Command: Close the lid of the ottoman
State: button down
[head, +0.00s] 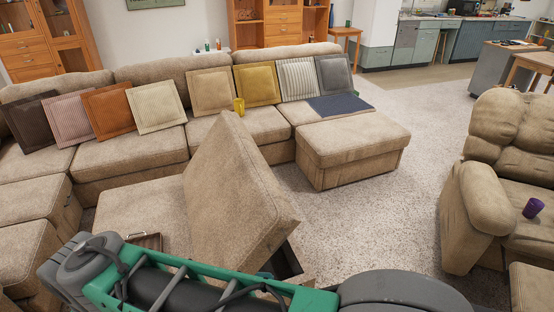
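The beige ottoman's lid (240,190) stands raised and steeply tilted in the head view, at centre front. A dark opening and part of the storage box (292,268) show below its lower right edge. A flat beige cushioned section (135,212) lies left of the lid; I cannot tell whether it belongs to the same ottoman. My green and grey arm crosses the bottom of the view and hides the near part of the ottoman. My gripper is not in view.
A beige sectional sofa (135,150) with several pillows runs behind the ottoman. A small wooden tray (145,241) sits left of the lid. A beige armchair (475,215) holding a purple cup (533,207) stands at right. Carpet (375,215) between ottoman and armchair is clear.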

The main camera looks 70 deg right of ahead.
aim_at(240, 214)
jog(key=z, duration=0.05)
jog(key=k, duration=0.2)
jog(key=u, duration=2.35)
jog(key=k, duration=2.9)
jog(key=z, duration=1.35)
jog(key=i, duration=0.45)
jog(key=z, duration=0.05)
